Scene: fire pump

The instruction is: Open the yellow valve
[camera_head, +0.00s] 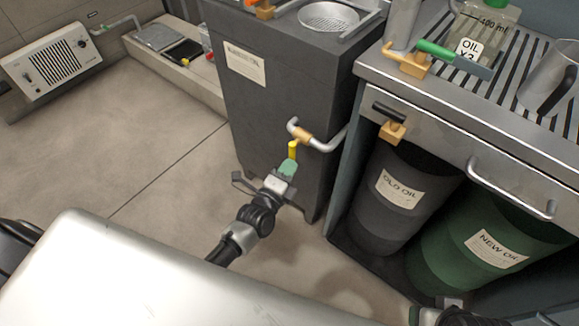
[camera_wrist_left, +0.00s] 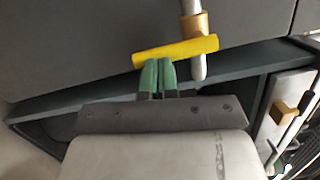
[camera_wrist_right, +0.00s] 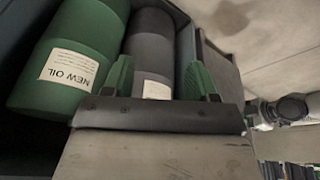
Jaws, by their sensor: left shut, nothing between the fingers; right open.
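The yellow valve handle (camera_head: 293,150) sits on a bent metal pipe with a brass fitting (camera_head: 304,135), on the front of a dark grey tank. In the left wrist view the yellow handle (camera_wrist_left: 175,50) is a slightly tilted bar beside the brass collar (camera_wrist_left: 195,25). My left gripper (camera_head: 288,168) is shut and empty. In the left wrist view its green fingertips (camera_wrist_left: 157,64) are right at the lower side of the bar; I cannot tell whether they touch it. My right gripper (camera_wrist_right: 160,78) is open and empty, low by the oil drums.
The dark grey tank (camera_head: 275,95) stands left of a steel counter (camera_head: 440,85). Under the counter are an old oil drum (camera_head: 385,205) and a green new oil drum (camera_head: 480,240). A green-handled valve (camera_head: 437,49) is on the counter. The floor (camera_head: 160,150) to the left is clear.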

